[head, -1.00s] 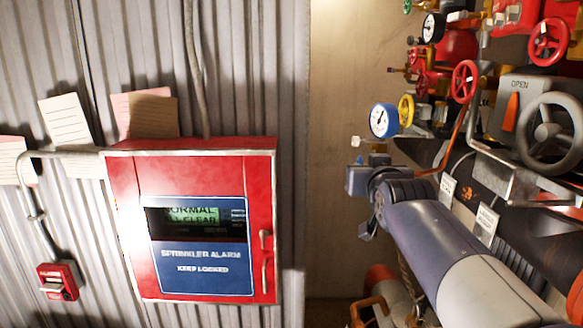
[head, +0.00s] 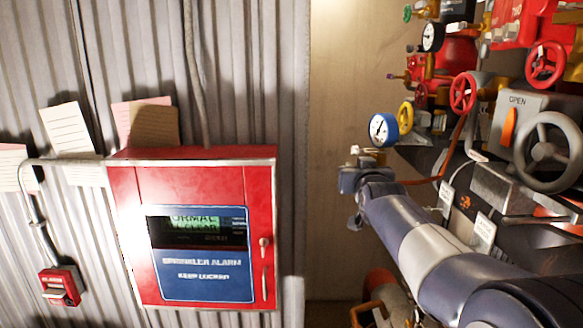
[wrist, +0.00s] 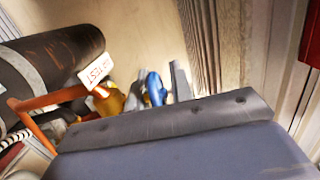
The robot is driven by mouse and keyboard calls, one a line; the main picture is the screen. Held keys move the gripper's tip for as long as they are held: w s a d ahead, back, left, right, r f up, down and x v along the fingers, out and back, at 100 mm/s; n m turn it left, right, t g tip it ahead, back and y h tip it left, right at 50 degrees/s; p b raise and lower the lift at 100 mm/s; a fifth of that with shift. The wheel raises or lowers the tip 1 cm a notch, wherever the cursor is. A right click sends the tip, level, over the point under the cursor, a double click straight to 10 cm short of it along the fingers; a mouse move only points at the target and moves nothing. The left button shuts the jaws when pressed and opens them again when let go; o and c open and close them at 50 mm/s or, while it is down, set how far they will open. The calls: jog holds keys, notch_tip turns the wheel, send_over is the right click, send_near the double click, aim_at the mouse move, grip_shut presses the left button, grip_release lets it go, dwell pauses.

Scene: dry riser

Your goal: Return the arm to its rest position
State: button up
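My arm reaches in from the lower right of the head view, in front of the pipework. My gripper (head: 352,190) is at its far end, small and dark, right of the red alarm box and just below the blue gauge in the picture. It appears to hold nothing, but its fingers are too small to tell whether they are open.
The red sprinkler alarm box (head: 207,235) hangs on the corrugated wall. Right are the blue gauge (head: 383,129), red handwheels (head: 462,93), a grey handwheel (head: 548,152) and an OPEN lever box (head: 519,125). A dark pipe (wrist: 55,70) and orange bar (wrist: 45,98) lie close in the wrist view.

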jog(key=shift+s+f+t+b, duration=0.2)
jog(key=shift+f+t+b, duration=0.05)
jog(key=shift+t+b, duration=0.55)
jog(key=t+b, duration=0.2)
jog(key=r+t+b, duration=0.1)
jog(key=b, duration=0.1)
jog(key=shift+s+t, duration=0.1)
jog(key=shift+t, duration=0.3)
jog(key=s+f+m+b, duration=0.1)
jog(key=s+f+b, duration=0.2)
jog(key=s, duration=0.6)
jog(key=shift+s+d+f+h, duration=0.25)
jog(key=shift+d+f+h, duration=0.05)
jog(key=shift+f+h, duration=0.1)
